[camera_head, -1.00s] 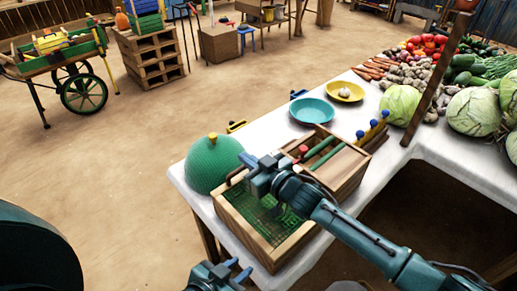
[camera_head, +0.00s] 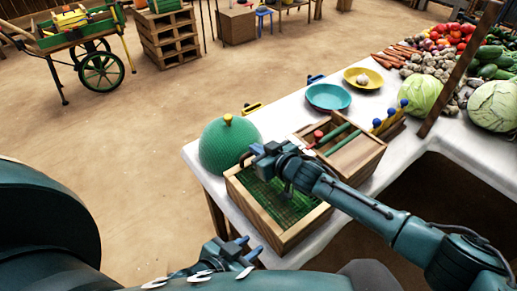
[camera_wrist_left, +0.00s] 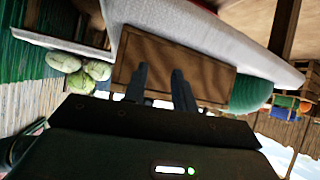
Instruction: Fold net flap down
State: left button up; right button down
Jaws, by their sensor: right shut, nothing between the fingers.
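The green net (camera_head: 285,203) shows as a mesh inside the front part of a wooden box (camera_head: 292,234) on the white-covered table. Its near part lies within the wooden frame; my right arm hides some of it, so I cannot tell the flap's exact angle. My right gripper (camera_head: 257,152) is shut and empty above the box's far left edge, by the green dome. My left gripper (camera_head: 243,248) is open and empty, low and left of the box, apart from it. In the left wrist view its fingers (camera_wrist_left: 160,72) stand apart before the box's brown side (camera_wrist_left: 205,68).
The green dome (camera_head: 228,148) stands close left of the box. A red knob (camera_head: 318,135) and green bars sit in the back compartment. Blue and yellow pegs (camera_head: 391,117), a teal plate (camera_head: 328,97), a yellow plate (camera_head: 363,78) and vegetables lie beyond. A post (camera_head: 459,70) rises at right.

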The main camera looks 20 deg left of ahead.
pick_arm(q)
jog(key=shift+r, duration=0.1)
pick_arm(e)
jog(key=shift+r, duration=0.15)
